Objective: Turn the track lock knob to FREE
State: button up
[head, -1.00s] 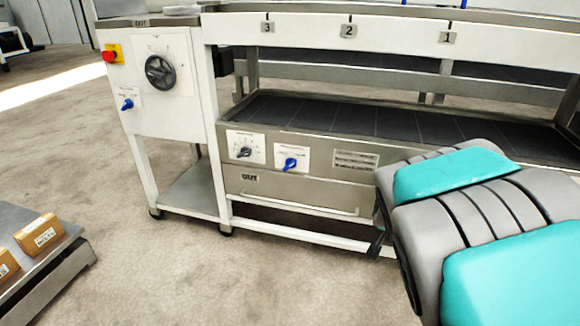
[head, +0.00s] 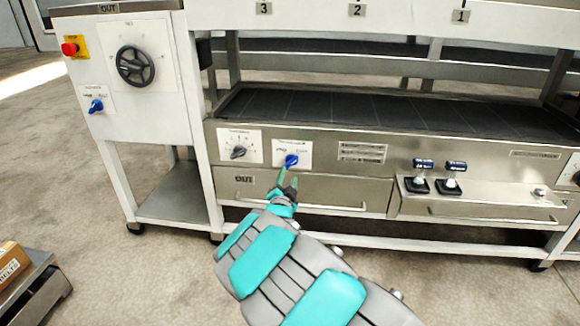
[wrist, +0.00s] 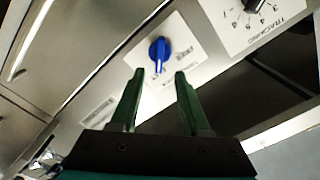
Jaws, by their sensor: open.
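A blue knob (head: 291,160) sits on a white label plate on the steel front panel, right of a black dial. My gripper (head: 288,183) is open and empty, just in front of and below the knob in the head view. The green fingers (wrist: 159,76) stand apart on either side, not visibly touching it.
The black dial (head: 238,152) is close by; its plate reads TRACKING in the wrist view (wrist: 255,7). Another blue knob (head: 96,106) and a black handwheel (head: 135,65) are on the left cabinet. Two dark-handled levers (head: 448,178) stand at right. A drawer (head: 330,193) lies below.

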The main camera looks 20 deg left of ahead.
aim_at(292, 164)
jog(key=shift+x, duration=3.55)
jog(key=shift+d, duration=0.1)
jog(key=shift+c, duration=0.3)
grip_shut()
